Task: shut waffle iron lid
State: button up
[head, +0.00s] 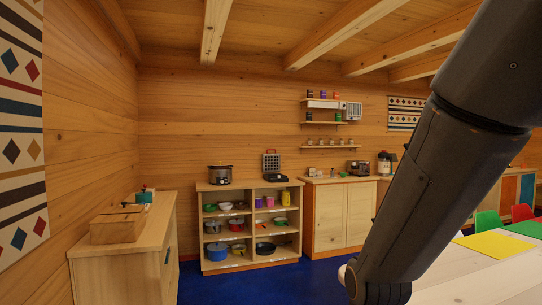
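The waffle iron (271,165) stands on top of the open shelf unit against the far wall. Its dark lid with a grid pattern is raised upright, and the base lies low in front of it. My arm crosses the right side of the picture, well apart from the waffle iron and much nearer to the camera. My gripper itself does not show.
A wooden cabinet (343,214) adjoins on the right. A pale table (480,275) is at the near right, a side cabinet (120,258) at left. Blue floor (270,284) is open between.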

aim_at(270, 161)
jog(key=u, duration=0.1)
jog(key=i, duration=4.8)
jog(key=z, duration=1)
jog(key=i, duration=2.15)
jog(key=u, duration=0.9)
